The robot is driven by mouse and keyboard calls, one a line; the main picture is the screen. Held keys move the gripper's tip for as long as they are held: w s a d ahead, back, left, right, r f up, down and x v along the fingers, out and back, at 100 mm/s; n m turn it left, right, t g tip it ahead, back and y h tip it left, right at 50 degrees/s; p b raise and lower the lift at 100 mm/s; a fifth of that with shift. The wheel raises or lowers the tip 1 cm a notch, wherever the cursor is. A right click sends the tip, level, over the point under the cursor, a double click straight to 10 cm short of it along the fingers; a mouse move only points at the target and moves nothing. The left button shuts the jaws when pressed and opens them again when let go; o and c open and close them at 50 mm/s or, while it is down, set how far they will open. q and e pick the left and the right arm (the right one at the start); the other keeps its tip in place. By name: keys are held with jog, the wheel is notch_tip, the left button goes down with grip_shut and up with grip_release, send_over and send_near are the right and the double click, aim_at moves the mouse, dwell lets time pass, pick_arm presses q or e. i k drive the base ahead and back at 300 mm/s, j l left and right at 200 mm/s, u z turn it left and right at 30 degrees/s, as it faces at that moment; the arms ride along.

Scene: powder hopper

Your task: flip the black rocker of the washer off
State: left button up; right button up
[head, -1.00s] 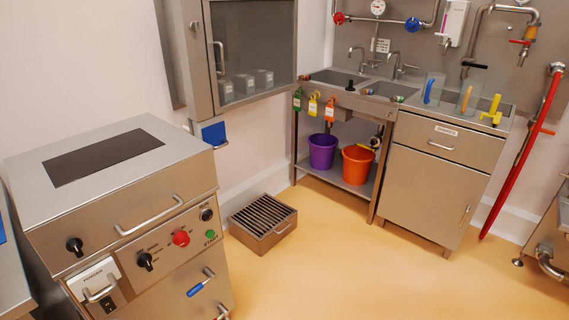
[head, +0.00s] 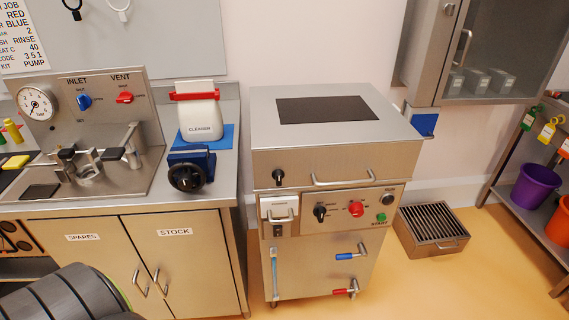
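The washer (head: 330,156) is a steel cabinet with a dark panel on its top, in the middle of the head view. A small black rocker (head: 278,229) sits at the left of its front, just below a white-labelled piece with a small handle (head: 281,214). The rocker is too small to tell which way it is tipped. Black knobs (head: 320,212), a red button (head: 356,209) and a green button (head: 381,217) are on the same front. Neither of my grippers is in view.
Left of the washer stands a steel counter (head: 222,160) with a cleaner bottle (head: 200,115) and a blue clamp-like device with a black handwheel (head: 190,172). Blue (head: 345,256) and red (head: 344,292) levers stick out of the washer's lower front. A grated box (head: 433,230) is on the floor at right.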

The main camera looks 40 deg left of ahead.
aim_at(277, 230)
jog(key=u, duration=1.15)
